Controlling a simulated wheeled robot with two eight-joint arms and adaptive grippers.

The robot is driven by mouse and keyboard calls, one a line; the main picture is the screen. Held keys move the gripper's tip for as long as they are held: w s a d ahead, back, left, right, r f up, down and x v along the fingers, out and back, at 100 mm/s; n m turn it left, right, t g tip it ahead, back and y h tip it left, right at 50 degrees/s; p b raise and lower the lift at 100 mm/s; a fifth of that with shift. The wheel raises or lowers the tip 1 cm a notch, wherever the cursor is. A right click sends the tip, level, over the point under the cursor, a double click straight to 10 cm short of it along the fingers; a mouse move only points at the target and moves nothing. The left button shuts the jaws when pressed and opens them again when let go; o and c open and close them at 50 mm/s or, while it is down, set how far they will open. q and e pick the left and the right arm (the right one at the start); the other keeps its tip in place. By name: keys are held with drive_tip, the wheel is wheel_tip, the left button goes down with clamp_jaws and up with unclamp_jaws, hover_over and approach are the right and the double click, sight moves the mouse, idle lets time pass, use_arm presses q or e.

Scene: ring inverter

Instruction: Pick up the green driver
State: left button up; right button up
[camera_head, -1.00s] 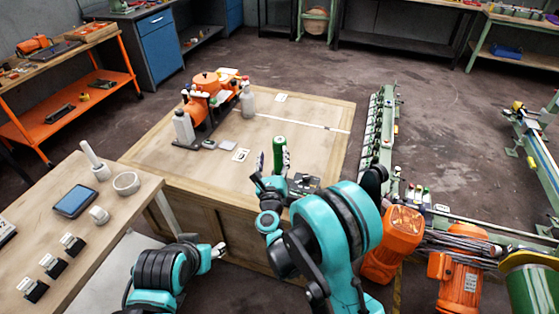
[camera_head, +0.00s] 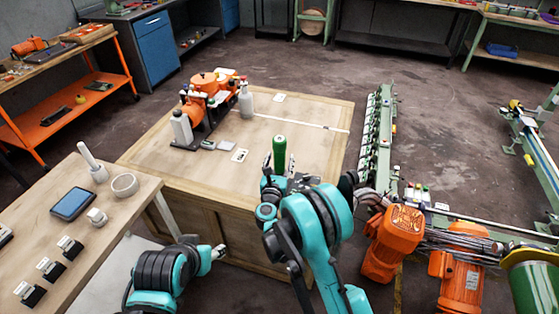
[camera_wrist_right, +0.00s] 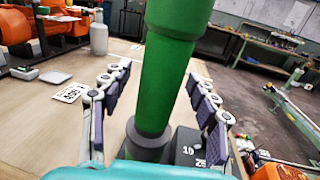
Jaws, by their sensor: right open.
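The green driver (camera_head: 279,151) stands upright near the front edge of the wooden workbench (camera_head: 200,172). In the right wrist view the green driver (camera_wrist_right: 165,75) rises between my open fingers, its dark lower end at a dark block marked with numbers (camera_wrist_right: 185,145). My right gripper (camera_head: 279,172) is at the driver, with one finger on each side of it. In the right wrist view my right gripper (camera_wrist_right: 160,105) shows gaps between both finger pads and the driver. My left gripper (camera_head: 219,251) hangs low in front of the workbench, away from the driver; its jaws are too small to judge.
An orange machine (camera_head: 205,88) with grey bottles (camera_head: 181,129) stands at the bench's back left. A side table (camera_head: 130,210) at left holds a tablet (camera_head: 73,203) and a roll (camera_head: 124,184). Orange motors (camera_head: 397,240) and a green rail (camera_head: 377,140) stand at right. The bench middle is mostly clear.

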drive_tip(key=shift+r, duration=0.1)
clamp_jaws()
